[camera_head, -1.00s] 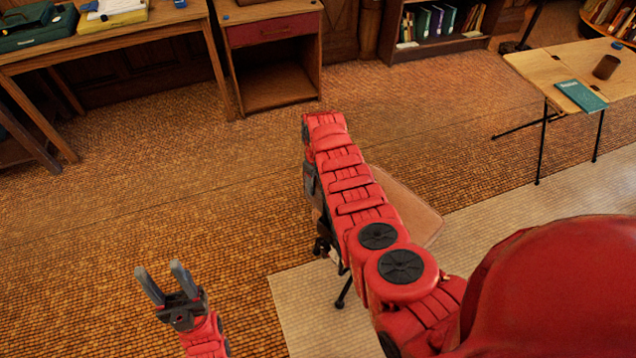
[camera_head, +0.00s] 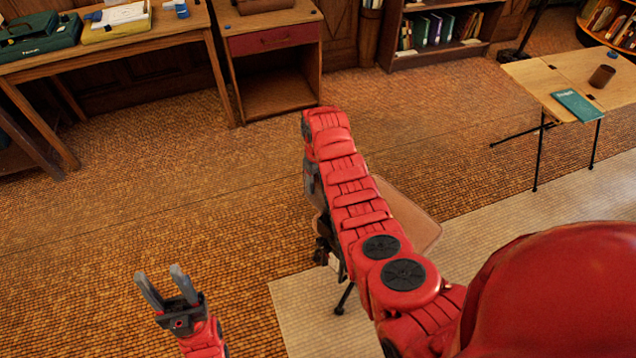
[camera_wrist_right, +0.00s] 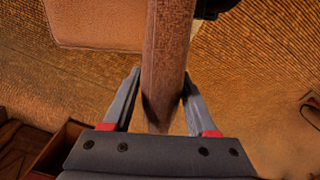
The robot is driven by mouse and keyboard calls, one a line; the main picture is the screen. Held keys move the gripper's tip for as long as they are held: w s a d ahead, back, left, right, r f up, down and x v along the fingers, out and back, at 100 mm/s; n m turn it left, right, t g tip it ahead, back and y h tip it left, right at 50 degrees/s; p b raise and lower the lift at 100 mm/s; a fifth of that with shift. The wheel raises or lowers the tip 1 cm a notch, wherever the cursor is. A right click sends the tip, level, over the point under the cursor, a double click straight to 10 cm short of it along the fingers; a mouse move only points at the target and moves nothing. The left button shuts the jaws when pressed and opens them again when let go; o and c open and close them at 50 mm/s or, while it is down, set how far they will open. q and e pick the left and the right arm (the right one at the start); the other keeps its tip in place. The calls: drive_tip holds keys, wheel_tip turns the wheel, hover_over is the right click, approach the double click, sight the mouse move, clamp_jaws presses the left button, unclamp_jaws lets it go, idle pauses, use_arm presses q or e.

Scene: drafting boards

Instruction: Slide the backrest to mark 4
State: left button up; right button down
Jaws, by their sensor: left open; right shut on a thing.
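A brown backrest (camera_wrist_right: 166,55) is seen edge-on in the right wrist view, between the fingers of my right gripper (camera_wrist_right: 161,85), which is shut on it. A flat tan panel, apparently the chair's seat (camera_wrist_right: 95,22), shows beyond it at upper left. In the head view the tan panel (camera_head: 410,215) shows partly behind my right arm, with dark legs below. My right gripper and the backrest are hidden there behind the arm. No numbered marks are readable. My left gripper (camera_head: 163,282) is open and empty above the floor at lower left.
A wooden desk (camera_head: 130,45) and an open cabinet (camera_head: 275,75) stand along the back. The floor left of my right arm is clear.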

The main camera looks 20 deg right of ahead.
drive_tip(key=shift+c, duration=1)
unclamp_jaws()
wheel_tip(320, 180, up, 6)
drive_tip(key=shift+w+b, duration=0.1)
drive_tip(key=shift+b, duration=0.9)
wheel_tip(320, 180, up, 11)
drive_tip(key=p, duration=0.6)
drive_tip(key=shift+r, duration=0.2)
drive_tip(key=shift+f, duration=0.1)
